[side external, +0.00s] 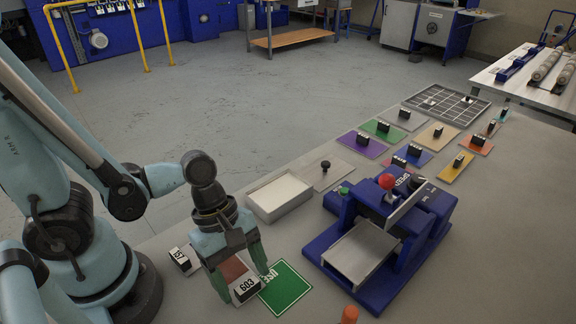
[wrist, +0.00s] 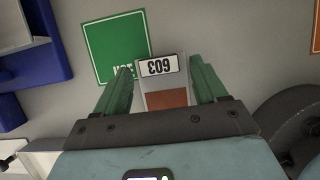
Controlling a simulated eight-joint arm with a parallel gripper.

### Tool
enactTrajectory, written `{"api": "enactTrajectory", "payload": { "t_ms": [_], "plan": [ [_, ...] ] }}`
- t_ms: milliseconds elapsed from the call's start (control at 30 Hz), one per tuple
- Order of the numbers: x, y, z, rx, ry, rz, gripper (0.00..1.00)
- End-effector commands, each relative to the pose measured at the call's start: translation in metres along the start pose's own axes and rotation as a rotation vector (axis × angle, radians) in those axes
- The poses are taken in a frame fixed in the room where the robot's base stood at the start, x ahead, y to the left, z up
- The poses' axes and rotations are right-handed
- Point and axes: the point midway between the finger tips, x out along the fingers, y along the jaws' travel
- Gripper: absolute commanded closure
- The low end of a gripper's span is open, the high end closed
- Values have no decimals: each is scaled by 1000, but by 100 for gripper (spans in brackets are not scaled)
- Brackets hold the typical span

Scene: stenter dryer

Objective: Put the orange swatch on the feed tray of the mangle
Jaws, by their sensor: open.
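My gripper (side external: 245,272) is open, pointing down, with its green fingers on either side of a pale block labelled 603 (side external: 247,288) with a brick-red patch. The block also shows between the fingers in the wrist view (wrist: 158,66); I cannot tell whether they touch it. The mangle (side external: 384,240) is a blue machine with a red knob, right of my gripper. Its grey feed tray (side external: 362,252) looks bare. Several swatches with black grips lie beyond it, including an orange-red one (side external: 479,146) and a yellow-orange one (side external: 457,167). I cannot tell which is the orange swatch.
A green plate (side external: 288,290) lies beside my gripper; it also shows in the wrist view (wrist: 114,42). A white open box (side external: 280,197) and a block labelled 57 (side external: 184,260) are near. An orange knob (side external: 349,314) stands at the front edge. A gridded board (side external: 447,103) lies farther back.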

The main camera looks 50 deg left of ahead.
Motion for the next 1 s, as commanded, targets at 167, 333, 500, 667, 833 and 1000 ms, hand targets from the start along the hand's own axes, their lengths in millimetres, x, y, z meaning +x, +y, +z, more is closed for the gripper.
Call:
{"api": "enactTrajectory", "payload": {
  "t_ms": [167, 333, 500, 667, 833, 1000],
  "plan": [
    [-6, 0, 1, -1, 0, 0, 29],
    [-17, 1, 0, -2, 0, 0, 29],
    [-28, 0, 1, -1, 0, 1, 29],
    [-40, 0, 0, -2, 0, 1, 29],
    [-53, 0, 0, -2, 0, 0, 29],
    [-67, 0, 0, -3, 0, 1, 29]
  ]
}}
